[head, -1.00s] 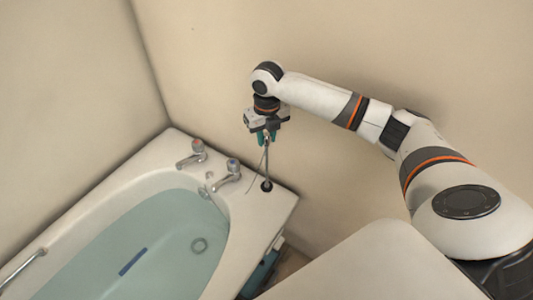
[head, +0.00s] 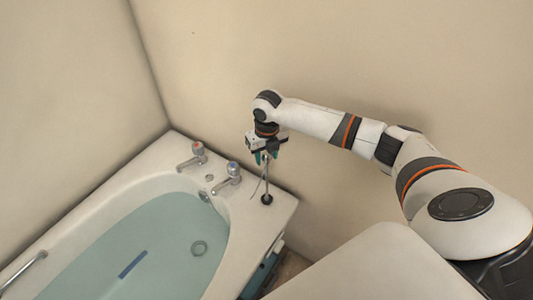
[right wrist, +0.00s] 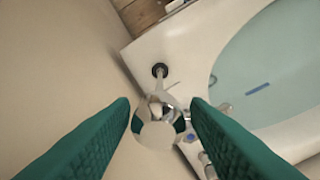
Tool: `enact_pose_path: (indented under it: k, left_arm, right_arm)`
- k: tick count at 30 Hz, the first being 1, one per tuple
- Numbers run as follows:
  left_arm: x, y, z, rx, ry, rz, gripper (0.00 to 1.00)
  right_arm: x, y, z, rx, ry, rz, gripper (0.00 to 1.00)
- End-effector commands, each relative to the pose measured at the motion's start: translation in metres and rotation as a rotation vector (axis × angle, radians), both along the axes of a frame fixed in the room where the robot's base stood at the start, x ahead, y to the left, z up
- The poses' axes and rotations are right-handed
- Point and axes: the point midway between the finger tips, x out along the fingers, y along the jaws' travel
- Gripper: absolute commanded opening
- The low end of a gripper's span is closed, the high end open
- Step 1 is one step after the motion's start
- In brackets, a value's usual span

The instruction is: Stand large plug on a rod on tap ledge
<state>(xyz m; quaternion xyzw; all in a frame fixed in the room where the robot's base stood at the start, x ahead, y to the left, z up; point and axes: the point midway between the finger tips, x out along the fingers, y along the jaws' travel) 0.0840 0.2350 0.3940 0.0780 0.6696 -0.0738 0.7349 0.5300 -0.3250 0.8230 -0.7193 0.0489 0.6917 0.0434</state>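The large plug, a black disc (head: 267,199) with an upright metal rod (head: 267,178), stands on the white ledge (head: 283,206) at the tap end of the bath, right of the taps. A thin line hangs beside the rod. My right gripper (head: 266,157) is around the rod's top from above, its green fingers spread to either side. In the right wrist view the shiny round rod top (right wrist: 158,130) sits between the two fingers, with narrow gaps on both sides. My left gripper is not in view.
Two chrome taps, one with a red mark (head: 198,149) and one with a blue mark (head: 232,170), stand left of the plug. The bath (head: 150,245) holds water. The wall is close behind the ledge. A white surface (head: 370,270) fills the lower right.

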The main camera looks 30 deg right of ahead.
Motion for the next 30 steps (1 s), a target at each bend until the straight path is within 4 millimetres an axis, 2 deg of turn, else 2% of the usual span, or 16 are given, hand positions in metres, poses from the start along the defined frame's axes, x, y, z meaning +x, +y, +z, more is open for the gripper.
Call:
enact_pose_path:
  k: [9,13,17,24,30]
  left_arm:
    - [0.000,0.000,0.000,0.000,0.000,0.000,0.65]
    - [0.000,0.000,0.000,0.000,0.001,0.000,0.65]
    - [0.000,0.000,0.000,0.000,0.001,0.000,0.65]
    - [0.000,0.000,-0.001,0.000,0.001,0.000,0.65]
    - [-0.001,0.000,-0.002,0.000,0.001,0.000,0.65]
  right_arm:
    - [0.000,0.000,0.001,0.000,0.000,0.000,0.48]
    - [0.001,0.000,0.011,0.001,-0.003,0.000,0.48]
    - [0.000,0.000,0.034,-0.001,-0.005,0.000,0.48]
    - [-0.002,0.001,0.087,0.001,-0.005,-0.001,0.48]
    - [-0.003,0.001,0.115,0.002,-0.001,0.000,0.48]
